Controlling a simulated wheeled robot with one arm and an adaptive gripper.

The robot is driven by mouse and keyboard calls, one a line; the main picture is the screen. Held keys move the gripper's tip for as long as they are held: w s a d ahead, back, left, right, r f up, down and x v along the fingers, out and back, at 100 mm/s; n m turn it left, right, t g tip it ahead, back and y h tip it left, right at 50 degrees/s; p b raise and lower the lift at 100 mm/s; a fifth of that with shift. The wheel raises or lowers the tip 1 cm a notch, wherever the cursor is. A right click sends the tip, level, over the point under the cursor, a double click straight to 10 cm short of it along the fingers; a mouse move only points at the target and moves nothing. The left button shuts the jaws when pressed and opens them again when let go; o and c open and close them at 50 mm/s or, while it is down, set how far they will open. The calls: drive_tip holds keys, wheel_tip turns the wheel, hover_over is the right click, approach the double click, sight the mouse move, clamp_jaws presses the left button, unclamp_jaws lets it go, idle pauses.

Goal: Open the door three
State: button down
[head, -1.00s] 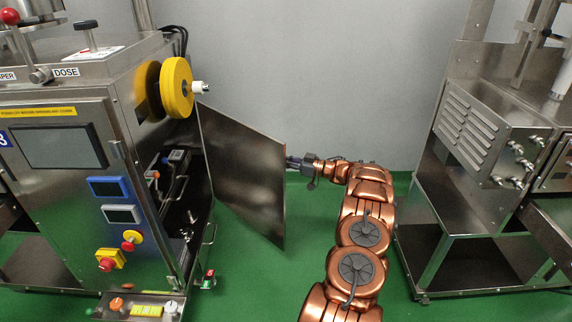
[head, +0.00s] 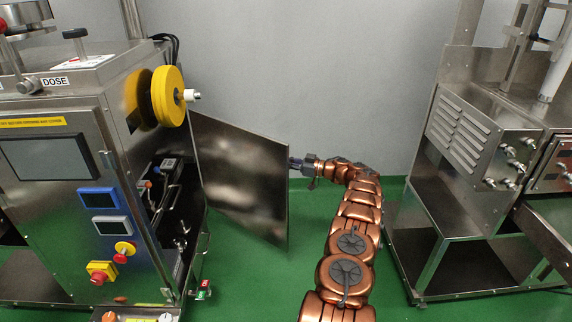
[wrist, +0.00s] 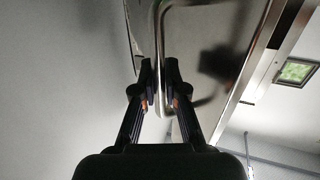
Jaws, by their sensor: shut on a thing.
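The door (head: 240,185) is a dark, shiny metal panel on the right side of the left machine (head: 60,185). It stands wide open, swung out from its hinge side, and the machine's inside shows. My gripper (head: 294,163) is at the door's free edge in the head view. In the wrist view my gripper (wrist: 160,70) has its two black fingers closed around a bent metal bar handle (wrist: 163,22), beside the door panel (wrist: 208,35). The machine's number is cut off in the head view, so I cannot read which door this is.
A yellow reel (head: 168,96) sticks out above the door. A second steel machine (head: 470,150) stands on the right.

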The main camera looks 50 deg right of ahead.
drive_tip(key=shift+r, duration=0.1)
idle(0.3)
drive_tip(key=c, duration=1.5)
unclamp_jaws()
drive_tip(key=shift+s+d, duration=0.1)
drive_tip(key=v, duration=1.1)
drive_tip(key=shift+s+d, duration=0.2)
drive_tip(key=shift+s, duration=0.15)
